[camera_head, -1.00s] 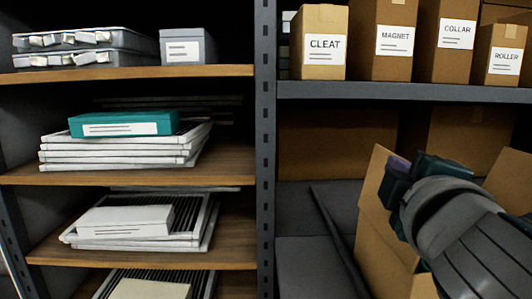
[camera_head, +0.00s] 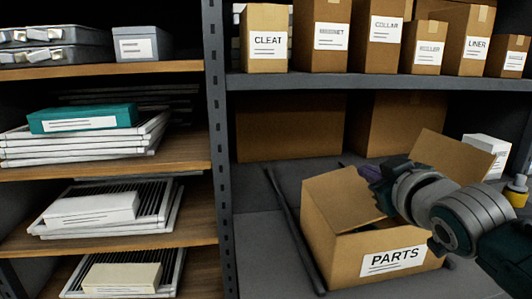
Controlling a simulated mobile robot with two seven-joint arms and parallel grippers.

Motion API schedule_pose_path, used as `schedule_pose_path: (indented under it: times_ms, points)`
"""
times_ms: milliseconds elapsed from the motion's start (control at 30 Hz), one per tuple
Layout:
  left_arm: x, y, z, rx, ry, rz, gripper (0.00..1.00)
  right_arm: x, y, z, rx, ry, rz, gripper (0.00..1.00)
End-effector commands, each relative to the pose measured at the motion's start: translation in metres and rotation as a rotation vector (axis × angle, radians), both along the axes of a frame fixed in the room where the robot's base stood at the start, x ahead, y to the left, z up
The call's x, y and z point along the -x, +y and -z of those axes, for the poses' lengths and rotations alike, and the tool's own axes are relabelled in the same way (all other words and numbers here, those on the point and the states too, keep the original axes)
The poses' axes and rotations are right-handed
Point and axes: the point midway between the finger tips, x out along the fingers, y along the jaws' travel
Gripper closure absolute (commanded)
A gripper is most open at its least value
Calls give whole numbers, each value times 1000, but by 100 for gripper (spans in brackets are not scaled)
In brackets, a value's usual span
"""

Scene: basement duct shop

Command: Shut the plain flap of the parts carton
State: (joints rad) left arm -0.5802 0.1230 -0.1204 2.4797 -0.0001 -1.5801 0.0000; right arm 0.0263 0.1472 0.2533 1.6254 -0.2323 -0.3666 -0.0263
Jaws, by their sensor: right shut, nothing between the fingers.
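The parts carton (camera_head: 388,272) is a brown box labelled PARTS on the grey lower shelf at right. A plain brown flap (camera_head: 338,202) on its left side slopes over the opening. Another brown flap (camera_head: 452,157) stands raised at the right, behind my arm. My right gripper (camera_head: 378,178) is shut and empty, at the carton's opening between these flaps; my arm hides much of the opening. Whether it touches a flap I cannot tell. A small purple item (camera_head: 348,172) shows behind the left flap. My left gripper is not in view.
A dark rod (camera_head: 292,230) lies left of the carton. Labelled cartons (camera_head: 265,40) line the shelf above. Large brown boxes (camera_head: 290,128) stand behind. The shelf at front left is bare.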

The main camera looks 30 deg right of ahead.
Motion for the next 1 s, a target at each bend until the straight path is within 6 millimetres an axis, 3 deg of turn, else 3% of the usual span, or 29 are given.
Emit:
schedule_pose_path:
  times_ms: [367, 1000]
  points:
    - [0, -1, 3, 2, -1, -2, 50, 4, -15, 29, -273, -78, 0, 100]
    - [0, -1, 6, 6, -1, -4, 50, 5, -18, 42, -272, -78, -2, 100]
